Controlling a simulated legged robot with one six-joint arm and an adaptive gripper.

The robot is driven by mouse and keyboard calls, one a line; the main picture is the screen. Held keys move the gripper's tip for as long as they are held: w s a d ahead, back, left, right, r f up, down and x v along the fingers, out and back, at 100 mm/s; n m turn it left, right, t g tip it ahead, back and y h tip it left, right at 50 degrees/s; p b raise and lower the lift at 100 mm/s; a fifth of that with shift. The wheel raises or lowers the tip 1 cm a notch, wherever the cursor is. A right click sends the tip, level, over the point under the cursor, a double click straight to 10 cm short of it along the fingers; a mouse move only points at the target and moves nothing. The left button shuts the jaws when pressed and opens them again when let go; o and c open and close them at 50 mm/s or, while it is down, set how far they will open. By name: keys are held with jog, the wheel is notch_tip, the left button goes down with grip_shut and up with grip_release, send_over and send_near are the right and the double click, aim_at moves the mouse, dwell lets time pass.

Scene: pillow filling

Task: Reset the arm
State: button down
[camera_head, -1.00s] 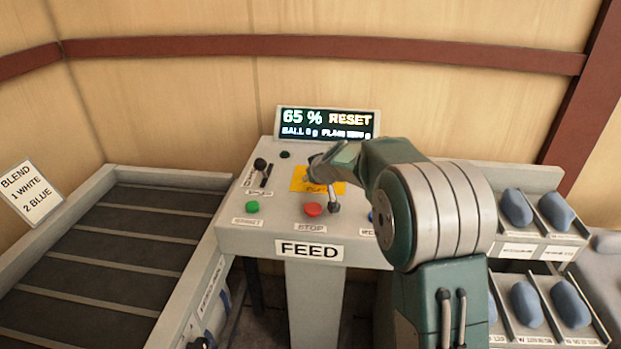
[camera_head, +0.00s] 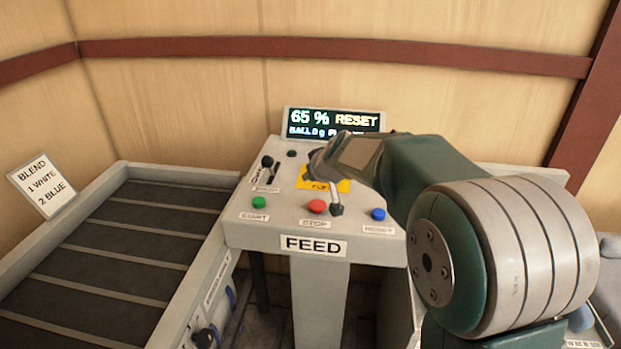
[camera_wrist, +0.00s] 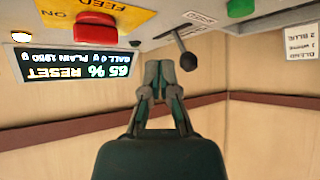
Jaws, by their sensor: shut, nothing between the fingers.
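My gripper (camera_wrist: 164,75) is shut and empty in the wrist view, its fingertips together near a black-knobbed lever (camera_wrist: 187,60); I cannot tell whether they touch. In the head view my gripper (camera_head: 316,165) is over the back of the FEED console (camera_head: 270,235), partly hidden by my own arm. The console carries a green START button (camera_head: 258,202), a red STOP button (camera_head: 317,206) and a blue RESET button (camera_head: 378,214). A yellow plate (camera_head: 343,186) sits behind them, partly covered by my gripper. The display (camera_head: 333,121) reads 65 % RESET.
A conveyor-like tray (camera_head: 120,255) lies left of the console, with a BLEND sign (camera_head: 43,185) beside it. A wooden wall (camera_head: 400,90) with a red-brown rail (camera_head: 300,47) stands behind. My arm blocks most of the right side.

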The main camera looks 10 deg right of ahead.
jog(key=s+d+m+g+h, duration=0.1)
jog(key=s+d, duration=0.2)
jog(key=s, duration=0.9)
jog(key=s+d+m+g+h, duration=0.1)
jog(key=s+d+m, duration=0.1)
jog(key=s, duration=1.1)
jog(key=s+d+m+g+h, duration=0.1)
jog(key=s+d, duration=0.3)
jog(key=s, duration=0.8)
jog(key=shift+s+r+h, duration=0.15)
jog(key=shift+r+h, duration=0.1)
jog(key=shift+h, duration=0.05)
jog(key=shift+a+r, duration=0.1)
